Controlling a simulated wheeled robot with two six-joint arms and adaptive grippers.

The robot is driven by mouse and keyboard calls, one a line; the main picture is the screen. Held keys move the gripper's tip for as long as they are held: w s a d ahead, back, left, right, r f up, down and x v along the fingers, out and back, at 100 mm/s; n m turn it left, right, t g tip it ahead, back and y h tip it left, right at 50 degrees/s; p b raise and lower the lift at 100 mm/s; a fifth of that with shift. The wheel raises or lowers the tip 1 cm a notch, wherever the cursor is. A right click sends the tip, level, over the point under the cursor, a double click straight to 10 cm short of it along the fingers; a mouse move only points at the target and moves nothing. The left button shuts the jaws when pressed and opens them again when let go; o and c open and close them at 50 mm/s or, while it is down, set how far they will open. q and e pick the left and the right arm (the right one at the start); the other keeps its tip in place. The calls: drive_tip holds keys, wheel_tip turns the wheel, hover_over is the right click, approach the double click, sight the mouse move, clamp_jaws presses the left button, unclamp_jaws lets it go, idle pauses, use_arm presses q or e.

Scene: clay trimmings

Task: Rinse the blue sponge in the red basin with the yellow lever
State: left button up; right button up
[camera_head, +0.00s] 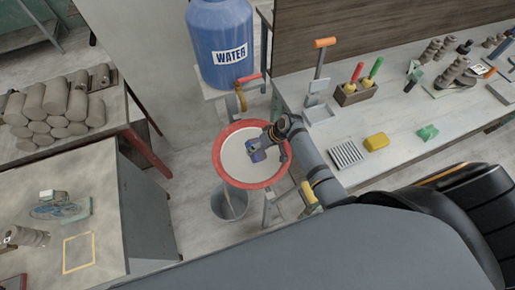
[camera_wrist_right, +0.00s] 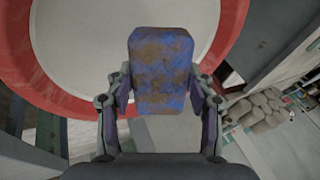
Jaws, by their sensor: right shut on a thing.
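The red basin (camera_head: 219,160) has a red rim and a pale inside; in the right wrist view its rim (camera_wrist_right: 55,75) curves behind the sponge. My right gripper (camera_head: 262,150) is over the basin, shut on the blue sponge (camera_head: 257,156). In the right wrist view the sponge (camera_wrist_right: 161,70) is blue with brown stains and sits between both fingers (camera_wrist_right: 160,98). I cannot tell whether it touches the basin's bottom. A yellow lever (camera_head: 309,193) shows right of the basin, beside my right arm. My left gripper is out of view.
A blue water barrel (camera_head: 222,45) stands behind the basin, with a red-handled part (camera_head: 249,78) at its right. A bucket (camera_head: 228,203) is under the basin. The right bench holds a yellow block (camera_head: 376,142), a green block (camera_head: 427,132) and a ribbed tray (camera_head: 346,155).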

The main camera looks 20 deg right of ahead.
sight(259, 153)
wheel_tip(259, 153, down, 5)
drive_tip(key=b, duration=0.3)
drive_tip(key=shift+w+d, duration=0.1)
idle(0.5)
drive_tip(key=shift+d, duration=0.3)
drive_tip(key=shift+a, duration=0.15)
drive_tip(key=shift+a+p, duration=0.35)
drive_tip(key=shift+p, duration=0.1)
drive_tip(key=shift+d, duration=0.15)
idle(0.3)
drive_tip(key=shift+d, duration=0.35)
